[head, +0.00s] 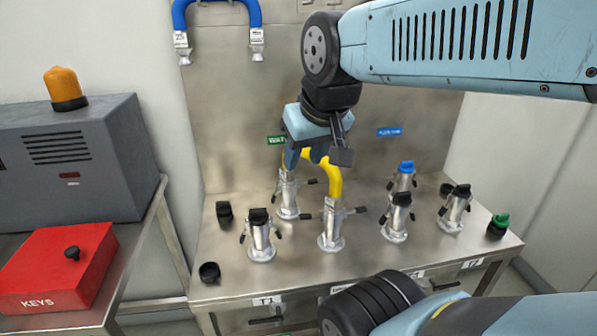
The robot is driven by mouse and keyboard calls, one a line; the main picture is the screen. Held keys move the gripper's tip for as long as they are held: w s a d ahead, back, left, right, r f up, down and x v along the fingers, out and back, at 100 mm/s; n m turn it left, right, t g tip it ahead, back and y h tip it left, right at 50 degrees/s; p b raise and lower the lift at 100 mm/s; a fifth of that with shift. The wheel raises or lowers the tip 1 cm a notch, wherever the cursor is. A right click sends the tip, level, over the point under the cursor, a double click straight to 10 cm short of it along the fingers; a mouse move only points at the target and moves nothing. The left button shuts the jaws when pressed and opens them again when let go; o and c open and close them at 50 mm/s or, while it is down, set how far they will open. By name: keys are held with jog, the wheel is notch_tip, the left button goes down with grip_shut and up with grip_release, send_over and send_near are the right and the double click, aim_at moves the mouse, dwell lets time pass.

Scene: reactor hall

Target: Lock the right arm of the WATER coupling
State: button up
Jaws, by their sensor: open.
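A yellow hose (333,178) arches between two silver couplings on the steel bench. The rear coupling (287,198) stands below the green WATER label (276,140), which is partly covered by my arm. Its right arm (306,181) sticks out sideways. The front coupling (332,228) has dark-tipped arms spread to both sides, the right one (355,211) pointing right. My gripper (316,157) is open above the rear coupling, around or just in front of the hose top; I cannot tell whether it touches. It hides part of the hose and the rear coupling's top.
A black-capped coupling (261,238) stands at left; several more stand at right, one blue-capped (403,178). Loose black caps (209,272) and a green cap (498,226) lie near the edges. A blue hose (217,4) hangs on the back panel. A red KEYS box (60,262) is at left.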

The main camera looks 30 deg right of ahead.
jog(key=shift+o, duration=0.4)
jog(key=n+g, duration=0.4)
jog(key=n, duration=0.6)
send_over(314, 180)
jog(key=s+a, duration=0.6)
jog(key=s, duration=0.1)
jog(key=f, duration=0.3)
jog(key=shift+w+a+f+h, duration=0.1)
jog(key=shift+w+f+h, duration=0.1)
jog(key=shift+w+h, duration=0.1)
jog(key=w+d+f+n+g, duration=0.2)
jog(key=w+d+f+n, duration=0.3)
jog(key=w+d+f, duration=0.15)
jog(key=f, duration=1.3)
jog(key=shift+s+a+f, duration=0.1)
jog(key=shift+a+f, duration=0.1)
jog(key=shift+f, duration=0.15)
jog(key=shift+c, duration=0.3)
